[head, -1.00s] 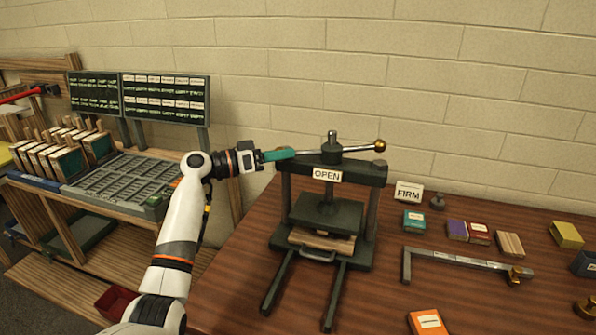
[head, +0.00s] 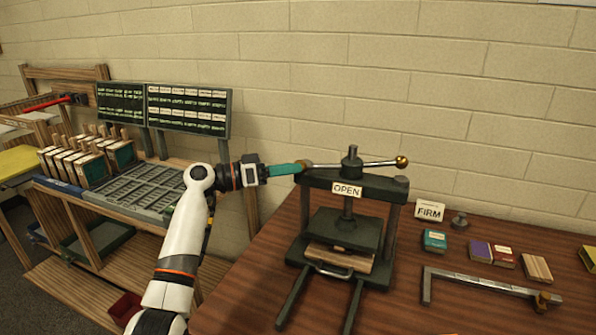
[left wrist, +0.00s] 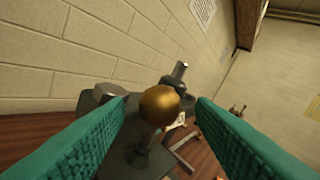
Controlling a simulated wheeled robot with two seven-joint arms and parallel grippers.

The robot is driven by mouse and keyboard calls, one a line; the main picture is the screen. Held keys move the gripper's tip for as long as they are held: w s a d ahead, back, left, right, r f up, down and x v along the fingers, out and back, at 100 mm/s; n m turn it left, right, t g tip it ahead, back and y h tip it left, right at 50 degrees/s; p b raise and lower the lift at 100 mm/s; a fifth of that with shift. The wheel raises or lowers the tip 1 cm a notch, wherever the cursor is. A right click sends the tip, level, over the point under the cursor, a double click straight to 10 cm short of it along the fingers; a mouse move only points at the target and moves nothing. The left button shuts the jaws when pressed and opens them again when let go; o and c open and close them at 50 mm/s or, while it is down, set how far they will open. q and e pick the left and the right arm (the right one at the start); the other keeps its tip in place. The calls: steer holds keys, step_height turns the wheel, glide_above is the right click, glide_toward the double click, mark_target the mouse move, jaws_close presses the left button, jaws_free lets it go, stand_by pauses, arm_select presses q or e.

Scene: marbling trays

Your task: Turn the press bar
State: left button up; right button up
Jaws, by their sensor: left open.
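The press (head: 340,232) is a dark metal frame on the brown table, with an "OPEN" sign (head: 347,190) on its top beam. Its press bar (head: 372,163) lies across the top of the screw, running left to right, with a brass ball at the right end. My left gripper (head: 303,167) is at the bar's left end. In the left wrist view, the other brass ball (left wrist: 160,105) shows between the spread teal fingers, with gaps on both sides. Wooden boards (head: 340,258) lie under the raised platen. My right gripper is not in view.
A "FIRM" card (head: 429,212), small coloured blocks (head: 434,241) and a metal bar with a brass fitting (head: 480,283) lie right of the press. A rack with a grey compartment tray (head: 135,190) stands left. The brick wall is close behind.

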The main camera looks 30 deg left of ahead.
arm_select(q)
steer(key=b+v, duration=0.2)
steer(key=v, duration=0.6)
steer(key=shift+s+a, duration=0.2)
